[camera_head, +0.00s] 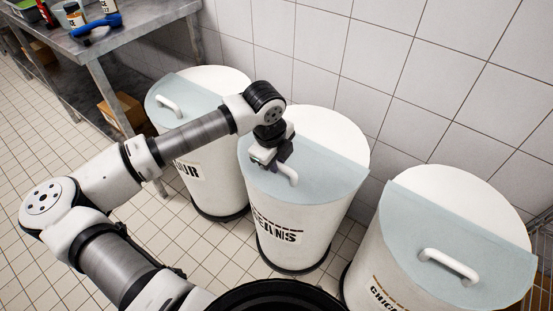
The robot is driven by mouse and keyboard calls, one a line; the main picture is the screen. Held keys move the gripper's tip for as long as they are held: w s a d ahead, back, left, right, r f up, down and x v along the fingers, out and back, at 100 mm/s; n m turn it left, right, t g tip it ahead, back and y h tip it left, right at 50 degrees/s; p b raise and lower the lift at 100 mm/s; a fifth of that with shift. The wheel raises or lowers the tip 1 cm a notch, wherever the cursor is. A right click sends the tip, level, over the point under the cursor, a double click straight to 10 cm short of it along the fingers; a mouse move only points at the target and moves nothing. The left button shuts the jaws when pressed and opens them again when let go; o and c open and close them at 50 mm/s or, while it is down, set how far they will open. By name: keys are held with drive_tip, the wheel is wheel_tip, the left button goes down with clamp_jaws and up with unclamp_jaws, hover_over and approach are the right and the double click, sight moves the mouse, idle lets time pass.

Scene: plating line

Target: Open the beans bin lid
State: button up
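The beans bin (300,236) is the middle of three round white bins and has "BEANS" lettering on its front. Its light blue front lid (325,178) lies flat and closed on the top. The white lid handle (288,173) is partly hidden by my gripper (275,167). My gripper points down from the end of my arm, right at the handle's left end. The fingers are small and partly covered by the wrist, so I cannot tell whether they are around the handle or just touching it.
The flour bin (205,155) stands to the left and another bin (440,245) to the right, both with lids closed. A metal table (125,37) with jars and a blue tool (97,28) is at the upper left. A tiled wall is close behind.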

clamp_jaws()
drive_tip(key=shift+w+d+b, duration=0.25)
drive_tip(key=shift+w+b, duration=0.1)
drive_tip(key=w+d+b, duration=0.2)
drive_tip(key=w+d, duration=0.1)
drive_tip(key=w, duration=0.1)
drive_tip(key=w+d+b, duration=0.2)
drive_tip(key=w+d, duration=0.1)
drive_tip(key=w, duration=0.1)
drive_tip(key=w+d+b, duration=0.2)
drive_tip(key=w+d, duration=0.1)
drive_tip(key=w, duration=0.1)
drive_tip(key=shift+w, duration=0.25)
drive_tip(key=o, duration=0.5)
unclamp_jaws()
drive_tip(key=shift+s, duration=0.1)
